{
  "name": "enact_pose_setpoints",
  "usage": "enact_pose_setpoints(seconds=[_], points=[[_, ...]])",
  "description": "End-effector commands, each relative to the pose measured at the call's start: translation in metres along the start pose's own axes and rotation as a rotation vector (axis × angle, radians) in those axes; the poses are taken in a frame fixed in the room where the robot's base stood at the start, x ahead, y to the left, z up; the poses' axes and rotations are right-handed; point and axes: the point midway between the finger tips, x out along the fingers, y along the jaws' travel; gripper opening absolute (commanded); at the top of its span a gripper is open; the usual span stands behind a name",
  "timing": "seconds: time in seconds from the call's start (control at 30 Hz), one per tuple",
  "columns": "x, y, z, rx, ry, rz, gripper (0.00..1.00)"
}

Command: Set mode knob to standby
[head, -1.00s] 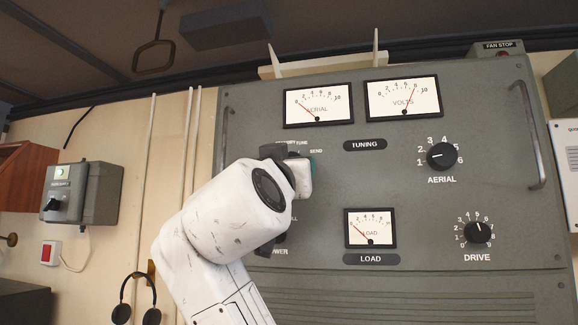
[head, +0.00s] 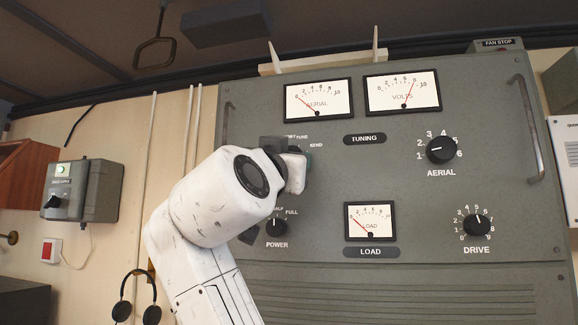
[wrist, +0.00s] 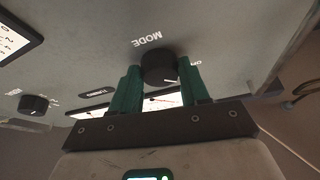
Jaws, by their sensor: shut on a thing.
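The mode knob (wrist: 158,66) is a dark round knob with a white pointer line, below the upside-down word MODE on the grey panel in the wrist view. My gripper (wrist: 161,76) has its two green fingers on either side of the knob and is shut on it. The letters OFF show just right of the right finger. In the head view my gripper (head: 306,161) is at the panel's upper left, and my wrist hides the knob. The labels for tune and send show above it. I cannot tell which setting the pointer is at.
The power knob (head: 277,227) is just below my wrist. The aerial knob (head: 441,150) and drive knob (head: 477,225) are farther right. A panel handle (head: 226,130) stands at left.

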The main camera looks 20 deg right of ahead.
Motion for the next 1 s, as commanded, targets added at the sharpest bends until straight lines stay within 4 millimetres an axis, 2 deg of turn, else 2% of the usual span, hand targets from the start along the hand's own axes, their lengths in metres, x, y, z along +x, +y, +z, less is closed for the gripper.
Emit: enact_pose_setpoints(seconds=[0.53,1.0], points=[[0.0000,-0.0049,-0.0020,0.371,0.001,0.151,0.15],[0.0001,-0.0050,-0.0019,0.477,0.001,0.196,0.15]])
